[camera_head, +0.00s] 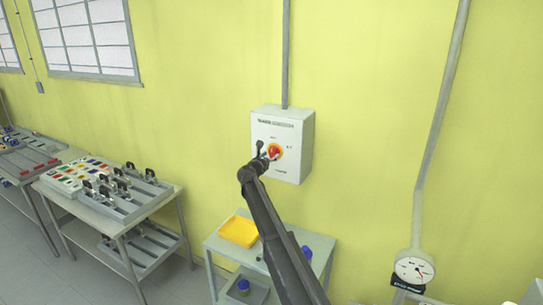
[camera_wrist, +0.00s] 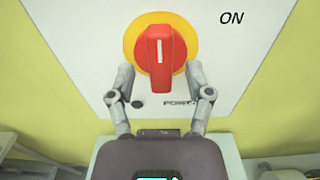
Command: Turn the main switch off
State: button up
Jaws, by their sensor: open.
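The main switch is a red knob (camera_wrist: 159,58) on a yellow round plate, on the front of a white box (camera_head: 297,152) fixed to the yellow wall. The red and yellow switch also shows in the head view (camera_head: 275,151). In the wrist view the knob stands upright with its white line vertical, and "ON" is printed to its upper right. My gripper (camera_wrist: 160,80) is open, with one finger on each side of the knob's lower part. Gaps show between the fingers and the knob. In the head view my gripper is in front of the box, partly covering its lower left.
A small table (camera_head: 322,247) with a yellow tray (camera_head: 239,231) and blue-capped items stands below the box. A bench (camera_head: 158,201) with panels stands to the left. A round gauge (camera_head: 415,268) is at the lower right. The wall around the box is mostly bare.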

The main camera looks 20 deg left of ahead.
jog(key=s, duration=1)
jog(key=shift+s+a, duration=0.2)
jog(key=shift+a, duration=0.15)
jog(key=shift+s, duration=0.1)
